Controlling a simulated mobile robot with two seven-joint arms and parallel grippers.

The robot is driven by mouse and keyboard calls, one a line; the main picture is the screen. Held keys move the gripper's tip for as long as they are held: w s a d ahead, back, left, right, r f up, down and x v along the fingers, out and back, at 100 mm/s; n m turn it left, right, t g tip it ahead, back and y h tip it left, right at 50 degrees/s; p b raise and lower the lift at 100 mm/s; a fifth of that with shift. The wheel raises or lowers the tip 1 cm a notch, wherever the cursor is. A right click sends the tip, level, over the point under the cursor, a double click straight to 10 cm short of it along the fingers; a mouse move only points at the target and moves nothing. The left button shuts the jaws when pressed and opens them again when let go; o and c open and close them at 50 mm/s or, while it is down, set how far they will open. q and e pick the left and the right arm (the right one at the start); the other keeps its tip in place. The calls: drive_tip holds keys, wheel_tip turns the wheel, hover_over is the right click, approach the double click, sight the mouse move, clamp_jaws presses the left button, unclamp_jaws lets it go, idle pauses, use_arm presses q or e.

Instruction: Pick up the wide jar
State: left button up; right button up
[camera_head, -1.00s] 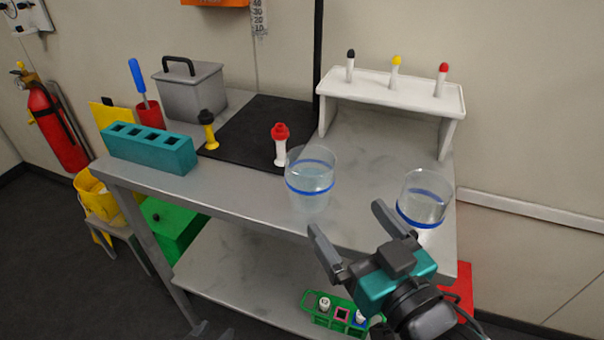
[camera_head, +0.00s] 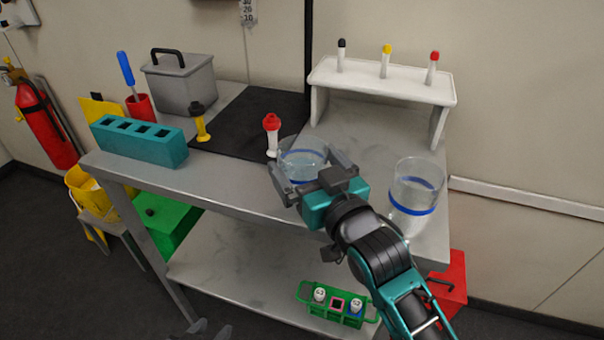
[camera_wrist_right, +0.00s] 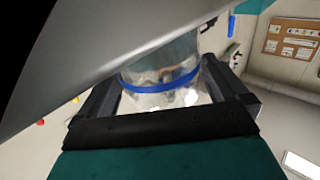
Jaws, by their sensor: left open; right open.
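Two clear jars with blue bands stand on the grey table; I cannot tell for certain which is the wide jar. The left jar (camera_head: 303,152) is partly hidden behind my right gripper (camera_head: 311,174), which is open with one finger on each side of it. The right wrist view also shows this jar (camera_wrist_right: 160,70) between the open fingers (camera_wrist_right: 162,92); I cannot tell whether they touch it. The right jar (camera_head: 416,187) stands upright near the table's right end, beside my right arm.
A red-capped vial (camera_head: 271,135) stands just behind the left jar, with a yellow one (camera_head: 200,122) further left. A white rack (camera_head: 385,84) with capped tubes is behind. A teal block (camera_head: 138,141) stands at left. The table's front edge (camera_head: 215,207) is bare.

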drive_tip(key=shift+w+a, duration=0.1)
drive_tip(key=shift+w, duration=0.05)
drive_tip(key=c, duration=1)
drive_tip(key=shift+r, duration=0.1)
